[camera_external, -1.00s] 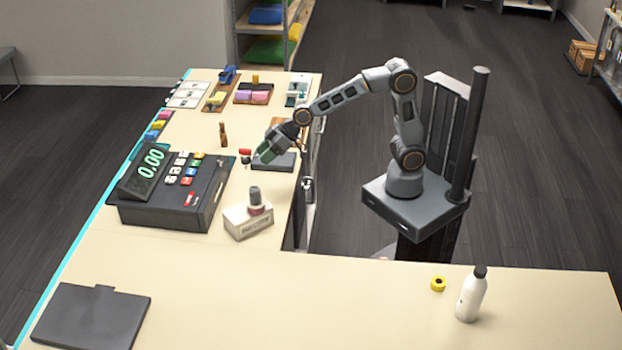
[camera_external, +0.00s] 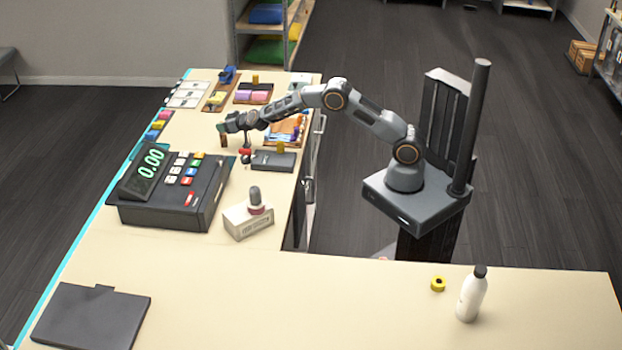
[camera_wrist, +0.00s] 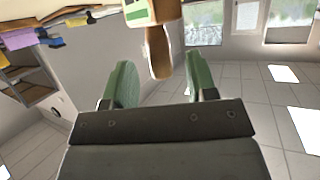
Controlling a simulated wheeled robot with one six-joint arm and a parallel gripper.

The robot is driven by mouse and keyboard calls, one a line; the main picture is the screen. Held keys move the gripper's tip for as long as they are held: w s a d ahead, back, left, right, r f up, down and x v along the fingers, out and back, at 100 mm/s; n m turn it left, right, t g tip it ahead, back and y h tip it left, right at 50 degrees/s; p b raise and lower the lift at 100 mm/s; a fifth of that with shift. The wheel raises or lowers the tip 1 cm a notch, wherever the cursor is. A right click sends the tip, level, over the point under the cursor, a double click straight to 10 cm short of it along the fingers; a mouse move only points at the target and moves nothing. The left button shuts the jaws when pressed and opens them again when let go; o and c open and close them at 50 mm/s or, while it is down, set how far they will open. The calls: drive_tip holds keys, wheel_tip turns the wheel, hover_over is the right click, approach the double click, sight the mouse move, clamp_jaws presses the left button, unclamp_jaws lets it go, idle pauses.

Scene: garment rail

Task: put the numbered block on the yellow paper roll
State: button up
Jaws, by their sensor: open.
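My gripper (camera_external: 221,128) is open and empty over the back left counter. In the wrist view its green fingers (camera_wrist: 158,85) stand apart. A brown wooden-handled piece (camera_external: 223,136) stands upright right by the fingertips; in the wrist view its handle (camera_wrist: 158,52) shows beyond and between them, joined to a pale block with a green patch (camera_wrist: 140,14). I cannot read a number on it. A small yellow roll with a dark centre (camera_external: 438,284) lies on the front counter. A yellow cylinder (camera_external: 280,147) stands at the dark flat box (camera_external: 262,161); I cannot tell which is the paper roll.
A cash register (camera_external: 175,192) stands in front of my gripper. A white box with a grey-topped red piece (camera_external: 250,220) is to its right. Small red pieces (camera_external: 245,153) lie near the dark box. A white bottle (camera_external: 471,295) stands by the yellow roll. The front counter's middle is clear.

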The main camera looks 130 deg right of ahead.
drive_tip(key=shift+p+x, duration=0.35)
drive_tip(key=shift+x, duration=0.7)
drive_tip(key=shift+c, duration=0.3)
clamp_jaws()
